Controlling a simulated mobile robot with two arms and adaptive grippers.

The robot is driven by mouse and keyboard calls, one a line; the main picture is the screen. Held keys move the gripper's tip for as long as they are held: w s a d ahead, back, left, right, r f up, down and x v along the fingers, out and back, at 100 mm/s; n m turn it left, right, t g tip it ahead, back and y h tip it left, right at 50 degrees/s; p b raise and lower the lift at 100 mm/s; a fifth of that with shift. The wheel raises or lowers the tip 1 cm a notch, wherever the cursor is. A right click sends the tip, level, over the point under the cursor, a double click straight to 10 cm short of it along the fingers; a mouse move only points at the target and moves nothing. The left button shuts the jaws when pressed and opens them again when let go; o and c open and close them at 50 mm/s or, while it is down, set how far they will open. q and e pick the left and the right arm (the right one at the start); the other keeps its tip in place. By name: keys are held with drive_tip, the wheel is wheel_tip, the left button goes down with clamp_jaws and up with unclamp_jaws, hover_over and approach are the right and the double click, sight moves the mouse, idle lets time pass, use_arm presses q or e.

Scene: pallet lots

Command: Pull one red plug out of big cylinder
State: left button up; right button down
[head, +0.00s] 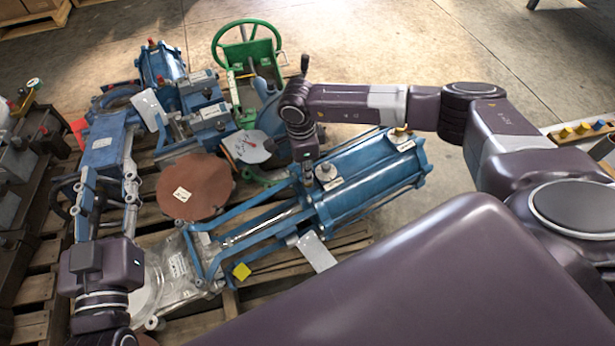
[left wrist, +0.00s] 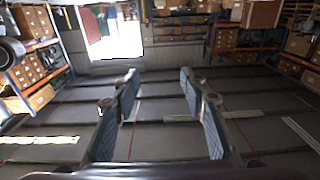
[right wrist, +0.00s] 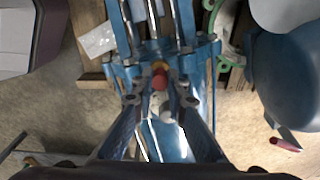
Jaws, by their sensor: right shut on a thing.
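The big blue cylinder (head: 370,175) lies on the pallet, its rod end toward the left. My right gripper (right wrist: 162,95) points down at the rod-end head of the cylinder. It is shut on a red plug (right wrist: 160,81), which shows between its fingertips with a yellow piece just behind it. I cannot tell whether the plug still sits in its port. The right fingertips are small and partly hidden in the head view. My left gripper (left wrist: 160,77) is open and empty, its fingers wide apart, facing the room; its wrist shows at the lower left of the head view.
A brown round disc (head: 195,187), a green handwheel valve (head: 247,50) and smaller blue cylinders (head: 160,65) crowd the pallet (head: 255,295). A dark red-capped unit (head: 30,150) stands at the left. Bare floor lies behind the pallet.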

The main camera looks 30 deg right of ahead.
drive_tip(key=shift+r+p, duration=0.5)
drive_tip(key=shift+r, duration=0.15)
drive_tip(key=shift+a+r+p, duration=0.1)
drive_tip(key=shift+r+p, duration=0.3)
drive_tip(key=shift+r, duration=0.1)
drive_tip(key=shift+r+p, duration=0.45)
drive_tip(key=shift+r, duration=0.15)
use_arm(q)
drive_tip(key=s+a+f+g+y, duration=0.1)
drive_tip(key=s+f+g, duration=0.3)
drive_tip(key=f, duration=0.4)
drive_tip(key=s+a+f+g+y, duration=0.2)
drive_tip(key=s+f+g, duration=0.3)
drive_tip(key=f, duration=0.4)
drive_tip(key=shift+a+n+g+p, duration=0.3)
drive_tip(key=shift+a+p, duration=0.15)
drive_tip(key=shift+a, duration=0.3)
use_arm(e)
drive_tip(key=shift+r, duration=0.6)
drive_tip(key=shift+a, duration=0.1)
idle(0.4)
